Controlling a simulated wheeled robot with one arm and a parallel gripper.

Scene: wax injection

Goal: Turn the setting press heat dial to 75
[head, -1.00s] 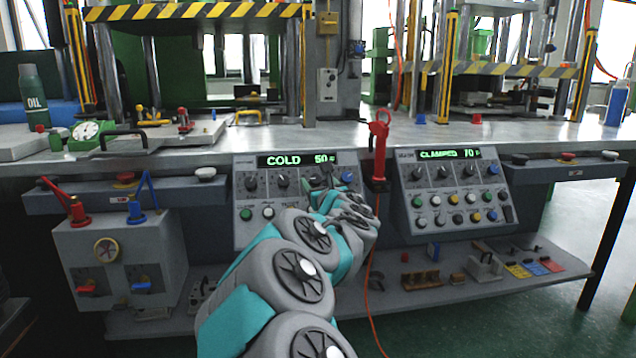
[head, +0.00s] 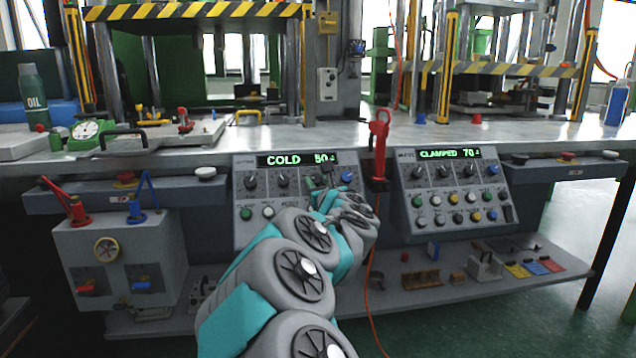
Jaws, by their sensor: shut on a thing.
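The left control panel (head: 242,215) stands at the front of the bench and has a row of dark dials. Its green display (head: 297,159) reads COLD and 50. My arm reaches up to this panel from below. My gripper (head: 322,178) is small in the head view, at the right part of the upper dial row. It is shut on a dial there, which the gripper mostly hides. Two other dials, the leftmost dial (head: 250,182) and the dial beside it (head: 282,180), are uncovered. The dial's pointer and scale are too small to read.
A second control panel (head: 455,195) to the right reads CLAMPED and 70. A red handled tool (head: 379,145) with an orange cable hangs between the panels, close to my arm. A grey box with red and blue levers (head: 110,262) is at the left. A lower shelf holds small parts.

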